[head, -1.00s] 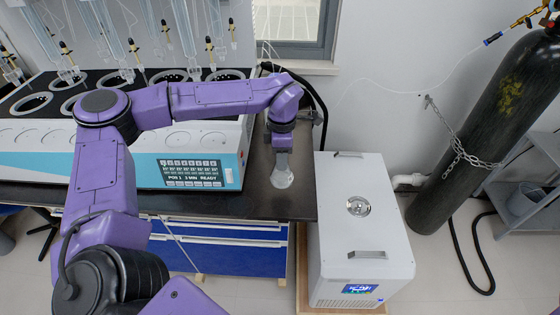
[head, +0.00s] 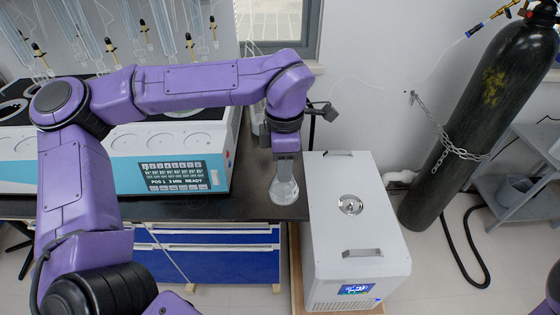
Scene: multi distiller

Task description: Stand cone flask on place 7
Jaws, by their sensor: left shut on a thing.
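My left gripper (head: 286,156) points down at the right end of the dark bench and is shut on the neck of a clear cone flask (head: 285,190). The flask hangs upright below the fingers, beside the right end of the multi distiller (head: 125,172). I cannot tell how far its base is above the bench. The distiller is a white and blue box with a black top, round places and a display reading READY. My left arm hides much of its top, and I cannot make out which place is 7. My right gripper is out of view.
Glass columns with black and yellow taps (head: 145,35) hang over the distiller. A white box unit (head: 355,235) stands right of the bench (head: 245,207). A dark gas cylinder (head: 470,120) is chained to the wall at the right. A clear glass vessel partly shows behind the gripper.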

